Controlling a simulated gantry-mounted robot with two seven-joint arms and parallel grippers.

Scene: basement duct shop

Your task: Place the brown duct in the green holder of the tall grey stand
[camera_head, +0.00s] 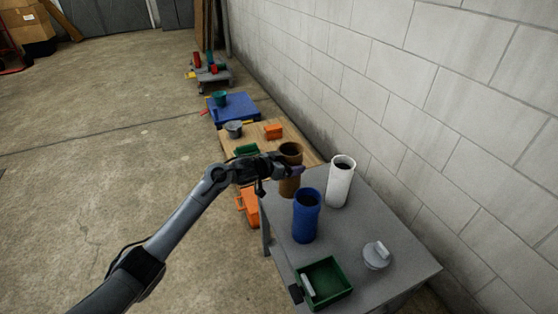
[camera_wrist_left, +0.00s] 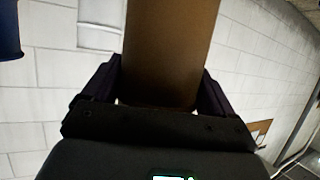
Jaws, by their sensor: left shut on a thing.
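The brown duct (camera_head: 289,187) is an upright open tube at the far left part of the tall grey stand (camera_head: 345,262). My left gripper (camera_head: 292,168) is shut around its upper part. In the left wrist view the brown duct (camera_wrist_left: 170,50) fills the space between the two dark fingers (camera_wrist_left: 160,88). I cannot tell whether its lower end touches the stand's top. The green holder (camera_head: 325,283), a square open tray with a small light piece at its left side, sits at the stand's near left corner. My right gripper is not in view.
A blue duct (camera_head: 306,218) stands between the brown duct and the green holder. A white duct (camera_head: 340,184) stands to the right, near the block wall (camera_head: 440,110). A grey lidded piece (camera_head: 377,256) lies right of the holder. Lower tables with several objects stand behind.

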